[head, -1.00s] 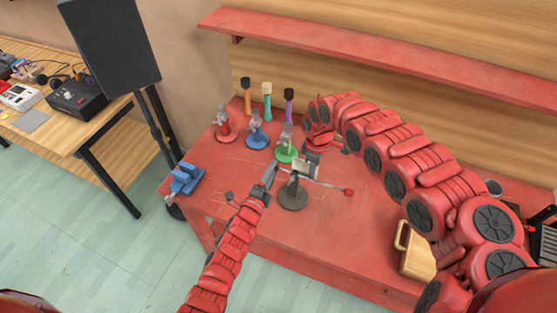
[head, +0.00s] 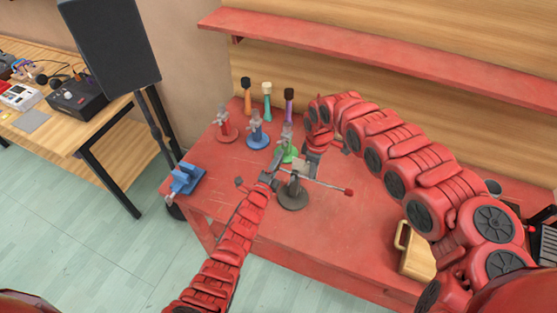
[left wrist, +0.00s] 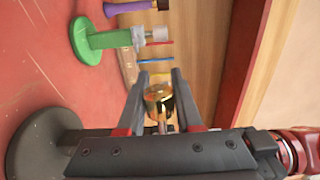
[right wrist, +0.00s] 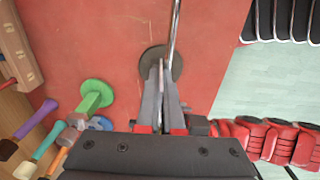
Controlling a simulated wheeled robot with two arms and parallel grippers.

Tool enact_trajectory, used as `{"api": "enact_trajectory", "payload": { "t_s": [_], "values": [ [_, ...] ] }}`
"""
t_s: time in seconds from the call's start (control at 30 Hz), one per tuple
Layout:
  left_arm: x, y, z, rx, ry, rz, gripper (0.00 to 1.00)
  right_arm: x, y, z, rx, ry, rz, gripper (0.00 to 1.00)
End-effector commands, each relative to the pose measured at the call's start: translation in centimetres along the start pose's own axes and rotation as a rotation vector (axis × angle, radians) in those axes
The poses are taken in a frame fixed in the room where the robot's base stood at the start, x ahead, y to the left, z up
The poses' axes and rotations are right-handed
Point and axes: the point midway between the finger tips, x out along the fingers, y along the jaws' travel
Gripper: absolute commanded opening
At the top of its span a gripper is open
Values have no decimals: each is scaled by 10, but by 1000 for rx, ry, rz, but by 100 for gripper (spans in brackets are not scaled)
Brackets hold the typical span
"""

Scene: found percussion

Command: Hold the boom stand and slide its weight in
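The boom stand has a dark round base (head: 292,198) on the red table. My left gripper (head: 277,158) is at the boom's other end. In the left wrist view a shiny gold weight (left wrist: 159,100) fills the gap between its fingers, seemingly touching both. My right gripper (head: 302,168) reaches down from above at the stand's top. In the right wrist view its fingers (right wrist: 161,70) are nearly together on a thin part of the stand, above the base; the exact grip is partly hidden.
Red (head: 226,134), blue (head: 257,140) and green (head: 290,154) stands are close behind, with several coloured handles beyond. A blue vise (head: 185,179) is at the table's left corner. The table's front middle is clear.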

Motion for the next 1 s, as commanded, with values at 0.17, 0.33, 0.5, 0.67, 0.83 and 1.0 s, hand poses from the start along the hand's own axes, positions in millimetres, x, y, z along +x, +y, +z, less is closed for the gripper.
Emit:
{"api": "enact_trajectory", "payload": {
  "t_s": [0.17,0.33,0.5,0.67,0.83,1.0],
  "values": [
    [0,0,0,0,0,0,0,2,-2,0,-1,-3,-6,0],
    [0,0,0,0,0,-1,0,2,-2,0,-1,-2,-5,0],
    [0,0,0,0,0,-1,0,2,-2,0,-1,-2,-5,0],
    [0,0,0,0,0,-2,0,2,-2,0,-1,-2,-5,0],
    [0,-1,0,0,0,-2,0,2,-2,0,-1,-2,-5,0],
    [0,-1,0,0,0,-3,0,2,-2,0,-1,-2,-5,0]
  ]
}}
